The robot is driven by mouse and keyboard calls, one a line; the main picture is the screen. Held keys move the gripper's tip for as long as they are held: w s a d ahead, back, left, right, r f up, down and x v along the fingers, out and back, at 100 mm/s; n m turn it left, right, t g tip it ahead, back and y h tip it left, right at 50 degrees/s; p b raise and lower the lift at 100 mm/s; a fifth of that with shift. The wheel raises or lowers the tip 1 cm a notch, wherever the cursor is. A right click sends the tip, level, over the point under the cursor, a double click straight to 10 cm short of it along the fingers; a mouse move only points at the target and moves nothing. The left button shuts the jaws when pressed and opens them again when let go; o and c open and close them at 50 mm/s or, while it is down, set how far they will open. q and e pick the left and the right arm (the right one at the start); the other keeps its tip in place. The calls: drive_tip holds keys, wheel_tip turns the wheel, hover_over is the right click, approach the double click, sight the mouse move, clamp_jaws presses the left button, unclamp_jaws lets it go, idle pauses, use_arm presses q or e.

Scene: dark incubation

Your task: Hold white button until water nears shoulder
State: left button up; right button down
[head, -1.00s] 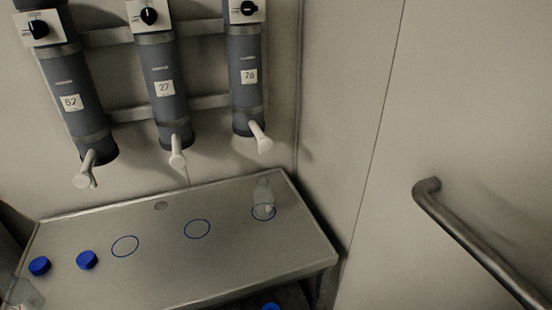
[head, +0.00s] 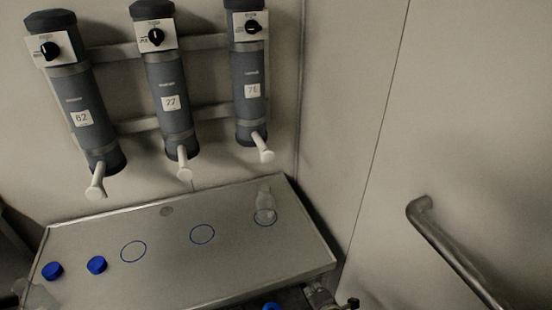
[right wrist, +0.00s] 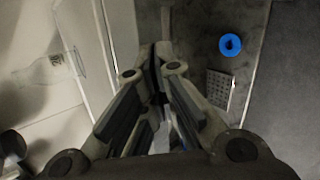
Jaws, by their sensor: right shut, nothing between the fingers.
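Three grey cylinders hang on the wall, each with a white spout and button at its bottom: left (head: 95,190), middle (head: 184,172) and right (head: 265,154). A clear bottle (head: 265,203) stands upright on the right blue circle of the metal shelf (head: 185,270), below the right cylinder. Its water level is too faint to tell. My right gripper (head: 322,292) shows partly at the bottom edge, by the shelf's front right corner, well below the buttons. In the right wrist view its fingers (right wrist: 160,62) are shut and empty. My left gripper is not identifiable.
Two blue caps (head: 53,270) (head: 97,265) lie on the shelf's left; its left and middle circles are empty. Another blue cap (head: 271,306) is below the shelf's front edge. A metal handrail (head: 445,245) is on the right wall.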

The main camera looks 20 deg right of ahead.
sight(268, 157)
use_arm(q)
drive_tip(key=r, duration=0.1)
drive_tip(key=r+p, duration=0.2)
drive_tip(key=shift+w+a, duration=0.35)
drive_tip(key=shift+w, duration=0.05)
use_arm(e)
drive_tip(key=w+a+r+n+t, duration=0.1)
drive_tip(key=r+n, duration=0.4)
drive_tip(key=r, duration=0.5)
drive_tip(key=w+a+r+n+t+y, duration=0.1)
drive_tip(key=w+r+n+t, duration=0.3)
drive_tip(key=r, duration=0.6)
drive_tip(key=w+a+r+n+t+y, duration=0.1)
drive_tip(key=w+r+n, duration=0.3)
drive_tip(key=r+n, duration=0.4)
wheel_tip(268, 157, up, 2)
drive_tip(key=shift+a+r+t, duration=0.15)
drive_tip(key=shift+a+t, duration=0.25)
drive_tip(key=shift+t, duration=0.5)
use_arm(q)
drive_tip(key=shift+s, duration=0.1)
use_arm(e)
drive_tip(key=shift+w, duration=0.15)
